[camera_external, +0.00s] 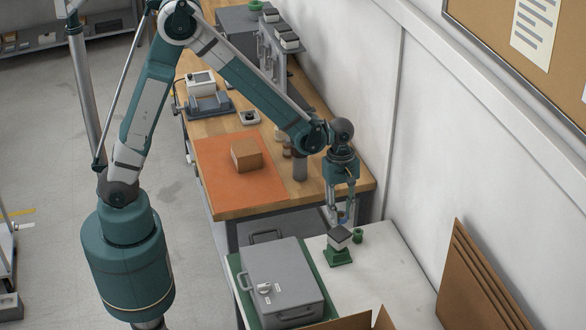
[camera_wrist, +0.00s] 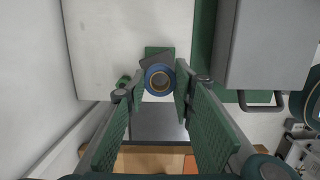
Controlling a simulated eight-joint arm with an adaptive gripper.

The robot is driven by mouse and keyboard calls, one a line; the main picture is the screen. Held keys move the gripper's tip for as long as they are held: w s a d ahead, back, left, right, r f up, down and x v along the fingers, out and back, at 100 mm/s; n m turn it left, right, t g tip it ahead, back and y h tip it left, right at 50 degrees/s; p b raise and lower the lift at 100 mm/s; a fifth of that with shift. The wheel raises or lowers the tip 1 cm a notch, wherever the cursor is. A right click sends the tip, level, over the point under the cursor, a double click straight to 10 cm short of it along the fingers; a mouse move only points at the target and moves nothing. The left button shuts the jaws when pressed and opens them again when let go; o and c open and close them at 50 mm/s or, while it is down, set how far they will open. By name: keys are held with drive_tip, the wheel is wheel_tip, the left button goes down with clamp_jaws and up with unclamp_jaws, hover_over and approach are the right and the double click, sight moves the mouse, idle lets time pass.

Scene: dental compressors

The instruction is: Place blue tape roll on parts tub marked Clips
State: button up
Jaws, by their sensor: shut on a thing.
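My gripper (camera_external: 342,217) points down over the near white table, with its fingers closed on a blue tape roll (camera_external: 341,218). In the wrist view the blue tape roll (camera_wrist: 149,80) shows as a ring with a tan core between the fingertips of my gripper (camera_wrist: 160,82). It is held up in the air. Just below it in the external view, a small white tub with a dark top (camera_external: 340,235) sits on a green base (camera_external: 338,256). In the wrist view the roll partly hides these. No Clips label can be read, so I cannot tell which tub is marked Clips.
A small green roll (camera_external: 358,236) stands right beside the tub. A grey case (camera_external: 282,275) lies on a green mat to the left. A wooden bench (camera_external: 245,205) behind holds a brown box (camera_external: 246,154). Cardboard sheets (camera_external: 475,285) lean at the right. White tabletop is free right of the tub.

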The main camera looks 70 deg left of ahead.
sight(340, 233)
drive_tip(key=shift+f, duration=0.8)
drive_tip(key=shift+f, duration=2.05)
drive_tip(key=shift+f, duration=0.2)
drive_tip(key=o, duration=0.8)
drive_tip(key=shift+r, duration=0.2)
drive_tip(key=shift+a+r, duration=0.3)
drive_tip(key=shift+r, duration=1.7)
drive_tip(key=shift+a+r, duration=0.3)
drive_tip(key=shift+r, duration=1.65)
drive_tip(key=shift+a+r, duration=0.3)
drive_tip(key=shift+r, duration=1.7)
